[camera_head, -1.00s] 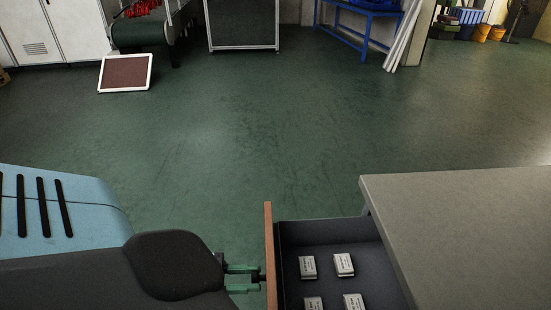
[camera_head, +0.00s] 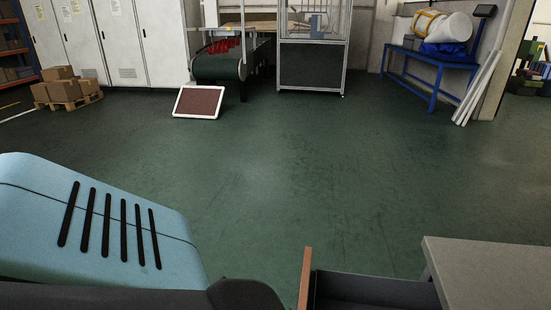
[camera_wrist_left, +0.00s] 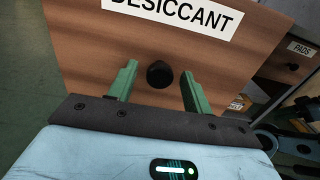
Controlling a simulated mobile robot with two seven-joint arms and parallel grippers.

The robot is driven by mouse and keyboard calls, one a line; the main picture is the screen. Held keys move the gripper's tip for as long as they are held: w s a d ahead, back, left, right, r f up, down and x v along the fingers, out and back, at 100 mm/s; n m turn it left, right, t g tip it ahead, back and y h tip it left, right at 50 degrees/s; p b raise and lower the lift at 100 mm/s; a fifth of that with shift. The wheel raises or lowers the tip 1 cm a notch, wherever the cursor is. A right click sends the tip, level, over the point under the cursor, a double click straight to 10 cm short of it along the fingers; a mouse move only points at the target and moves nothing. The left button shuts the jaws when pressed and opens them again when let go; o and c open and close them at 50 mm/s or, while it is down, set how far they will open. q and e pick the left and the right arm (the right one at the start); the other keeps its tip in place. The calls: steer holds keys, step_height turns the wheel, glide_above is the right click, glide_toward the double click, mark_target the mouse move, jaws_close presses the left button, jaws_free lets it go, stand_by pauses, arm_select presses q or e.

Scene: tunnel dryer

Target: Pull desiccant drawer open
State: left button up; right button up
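The desiccant drawer stands open from the grey-topped bench. Its brown wooden front (camera_head: 305,278) and part of its dark inside (camera_head: 372,289) show at the bottom of the head view. In the left wrist view the drawer front (camera_wrist_left: 85,62) carries a white DESICCANT label (camera_wrist_left: 172,14) and a round black knob (camera_wrist_left: 159,74). My left gripper (camera_wrist_left: 158,78) is open, its two green fingers apart on either side of the knob, with gaps showing. In the head view my left arm comes in from the left and its fingers are out of frame. My right gripper is not in view.
The bench top (camera_head: 490,275) is at the lower right. A second drawer front labelled PADS (camera_wrist_left: 301,48) is at the right of the wrist view. Open green floor (camera_head: 270,180) lies ahead. A framed brown panel (camera_head: 199,102) and a blue table (camera_head: 430,75) stand farther off.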

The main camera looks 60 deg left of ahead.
arm_select(q)
steer(key=v, duration=0.7)
steer(key=shift+s+a+b, duration=0.25)
steer(key=shift+s+b, duration=0.1)
stand_by(0.4)
